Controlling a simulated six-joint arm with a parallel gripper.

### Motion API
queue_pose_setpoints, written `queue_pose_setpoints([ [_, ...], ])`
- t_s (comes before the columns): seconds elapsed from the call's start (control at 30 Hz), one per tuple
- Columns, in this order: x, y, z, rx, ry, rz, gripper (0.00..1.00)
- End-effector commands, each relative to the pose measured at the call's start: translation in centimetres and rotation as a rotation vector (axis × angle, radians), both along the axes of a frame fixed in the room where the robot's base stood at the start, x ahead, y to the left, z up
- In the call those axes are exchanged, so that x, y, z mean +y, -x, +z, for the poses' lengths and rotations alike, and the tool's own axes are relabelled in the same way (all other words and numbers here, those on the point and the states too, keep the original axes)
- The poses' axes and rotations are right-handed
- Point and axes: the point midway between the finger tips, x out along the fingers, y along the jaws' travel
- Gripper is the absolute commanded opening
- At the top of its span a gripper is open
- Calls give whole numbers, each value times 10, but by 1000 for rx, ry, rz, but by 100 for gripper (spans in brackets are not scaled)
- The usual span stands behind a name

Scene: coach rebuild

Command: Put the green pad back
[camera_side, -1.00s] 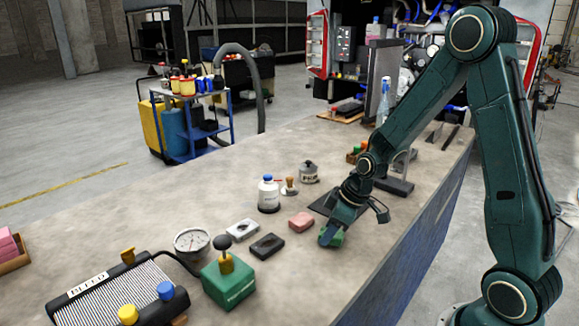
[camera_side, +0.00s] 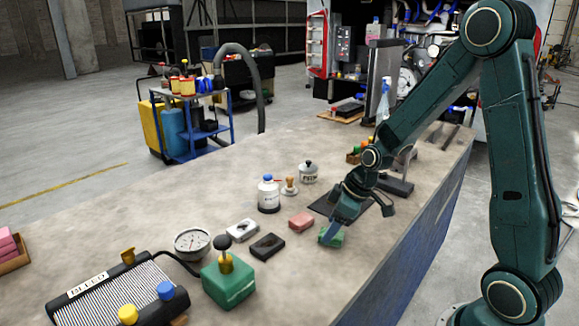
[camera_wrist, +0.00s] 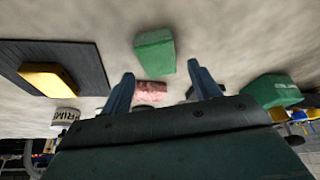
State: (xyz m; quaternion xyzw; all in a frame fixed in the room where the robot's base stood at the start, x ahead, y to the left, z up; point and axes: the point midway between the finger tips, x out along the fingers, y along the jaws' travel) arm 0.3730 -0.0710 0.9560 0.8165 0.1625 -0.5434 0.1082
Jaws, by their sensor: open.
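The green pad (camera_side: 333,239) lies on the bench near its front edge, partly behind one finger of my gripper in the side view. In the wrist view the green pad (camera_wrist: 154,52) is beyond the fingertips, clear of both. My gripper (camera_wrist: 162,84) is open and empty, its two blue-grey fingers apart. In the side view my gripper (camera_side: 360,218) is just above and beside the green pad.
A pink pad (camera_side: 301,221), black pad (camera_side: 267,246) and white pad (camera_side: 242,230) lie in a row to the left. A yellow pad (camera_wrist: 48,78) lies on a dark mat (camera_wrist: 80,62). A green box with a knob (camera_side: 228,283) stands front left.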

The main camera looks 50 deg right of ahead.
Motion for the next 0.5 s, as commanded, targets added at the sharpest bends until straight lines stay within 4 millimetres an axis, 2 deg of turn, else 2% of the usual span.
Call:
queue_pose_setpoints([
  [0.5,-10,23,60,-3,1,-2,62],
])
